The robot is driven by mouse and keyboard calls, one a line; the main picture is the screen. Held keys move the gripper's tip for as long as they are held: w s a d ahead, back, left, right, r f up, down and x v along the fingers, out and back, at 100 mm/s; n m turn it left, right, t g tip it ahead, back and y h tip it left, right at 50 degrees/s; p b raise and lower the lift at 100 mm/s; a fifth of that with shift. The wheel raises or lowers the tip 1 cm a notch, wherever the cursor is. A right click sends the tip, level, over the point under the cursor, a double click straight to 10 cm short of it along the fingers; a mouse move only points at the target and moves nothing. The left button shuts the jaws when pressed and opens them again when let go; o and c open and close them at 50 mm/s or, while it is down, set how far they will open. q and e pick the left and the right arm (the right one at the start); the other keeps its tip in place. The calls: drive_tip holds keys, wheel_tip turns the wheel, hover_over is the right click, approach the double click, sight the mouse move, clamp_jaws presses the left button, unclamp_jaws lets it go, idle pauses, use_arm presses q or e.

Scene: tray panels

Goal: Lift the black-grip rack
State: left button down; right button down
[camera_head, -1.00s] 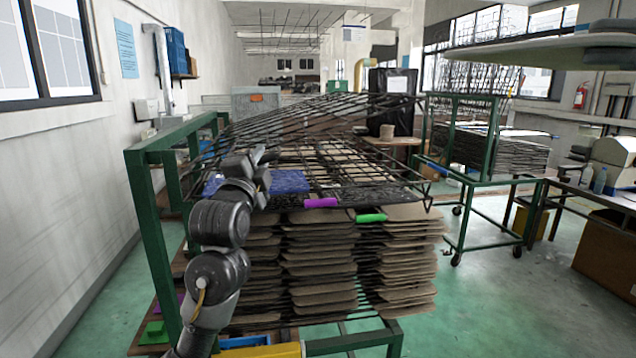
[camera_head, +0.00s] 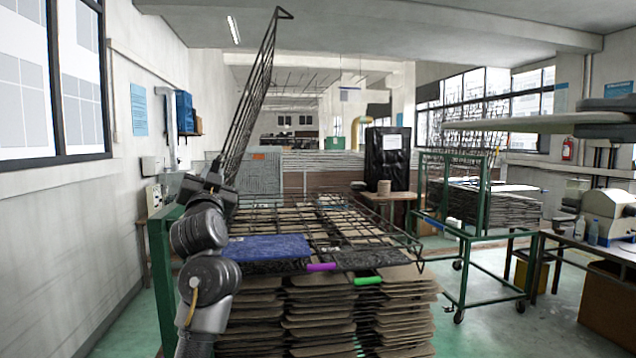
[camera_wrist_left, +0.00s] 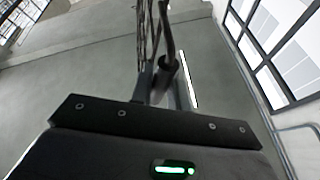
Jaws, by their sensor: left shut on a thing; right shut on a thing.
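The black-grip rack (camera_head: 252,95), a dark wire frame, stands steeply tilted at the left of the stack in the head view, its top edge near the ceiling. My left gripper (camera_head: 222,190) is shut on it near its lower end. A rack with a purple grip (camera_head: 321,267) and one with a green grip (camera_head: 368,281) lie level below, on top of the stack. My right gripper is not in view.
A green frame (camera_head: 160,262) borders the stack at left. A green trolley (camera_head: 465,240) stands to the right. The wall and windows are on the left.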

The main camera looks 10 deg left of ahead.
drive_tip(key=shift+s+r, duration=0.1)
drive_tip(key=shift+r, duration=0.15)
use_arm(q)
drive_tip(key=shift+s+a+r+n+g+y, duration=0.15)
drive_tip(key=shift+a+n+y, duration=0.15)
drive_tip(key=shift+a+n, duration=0.25)
drive_tip(key=shift+s+a+r+n+g+y, duration=0.15)
drive_tip(key=shift+a+n+y, duration=0.15)
drive_tip(key=shift+a+n, duration=0.3)
drive_tip(key=shift+s+a+r+n+g+y, duration=0.15)
drive_tip(key=shift+a+n+y, duration=0.15)
drive_tip(key=shift+a+n, duration=0.25)
drive_tip(key=shift+f, duration=0.15)
use_arm(e)
drive_tip(key=shift+a, duration=0.1)
